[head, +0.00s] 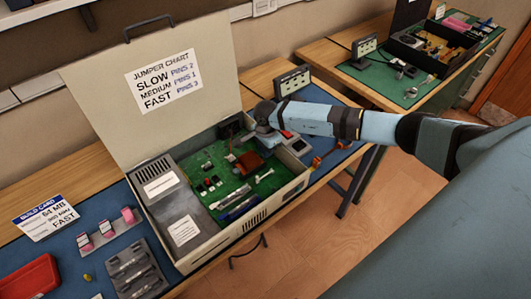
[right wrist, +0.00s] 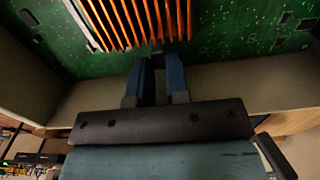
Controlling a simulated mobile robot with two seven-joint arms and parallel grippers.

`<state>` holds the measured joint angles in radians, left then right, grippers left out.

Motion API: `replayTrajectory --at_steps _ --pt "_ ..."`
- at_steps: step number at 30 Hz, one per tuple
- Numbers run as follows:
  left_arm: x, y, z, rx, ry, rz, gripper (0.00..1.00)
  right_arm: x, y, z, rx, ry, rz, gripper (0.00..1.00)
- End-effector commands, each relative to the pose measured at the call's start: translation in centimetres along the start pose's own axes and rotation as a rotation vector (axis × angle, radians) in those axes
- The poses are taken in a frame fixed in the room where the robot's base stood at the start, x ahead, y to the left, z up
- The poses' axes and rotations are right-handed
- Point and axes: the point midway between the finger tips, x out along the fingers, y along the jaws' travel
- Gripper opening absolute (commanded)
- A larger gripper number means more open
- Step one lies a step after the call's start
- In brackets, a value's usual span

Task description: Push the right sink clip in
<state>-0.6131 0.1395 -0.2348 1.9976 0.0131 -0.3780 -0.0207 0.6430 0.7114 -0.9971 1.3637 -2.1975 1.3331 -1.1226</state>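The copper heat sink (head: 249,163) stands on the green board (head: 212,171) inside the open computer case. Its orange fins also fill the upper middle of the right wrist view (right wrist: 125,24). My right gripper (head: 262,137) reaches into the case from the right, beside the far right side of the sink. In the right wrist view its two blue fingers (right wrist: 159,66) point at the fins' near edge. A small grey piece (right wrist: 157,46) lies at the fingertips, perhaps the right sink clip; contact cannot be told. A narrow dark gap shows between the fingers. My left gripper is out of view.
The case lid (head: 150,75) stands open with a jumper chart (head: 163,80). The case wall (right wrist: 225,92) passes close below the fingers. A build card (head: 45,221), a grey tray (head: 133,268) and a red bin (head: 28,277) lie at the left.

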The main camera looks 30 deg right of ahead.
Motion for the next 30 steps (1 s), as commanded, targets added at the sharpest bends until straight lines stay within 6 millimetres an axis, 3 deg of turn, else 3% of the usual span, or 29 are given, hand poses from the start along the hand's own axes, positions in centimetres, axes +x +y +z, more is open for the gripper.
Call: replayTrajectory --at_steps 30 --pt "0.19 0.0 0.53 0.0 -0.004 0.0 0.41 -0.63 -0.05 0.62 0.0 -0.002 -0.001 0.07"
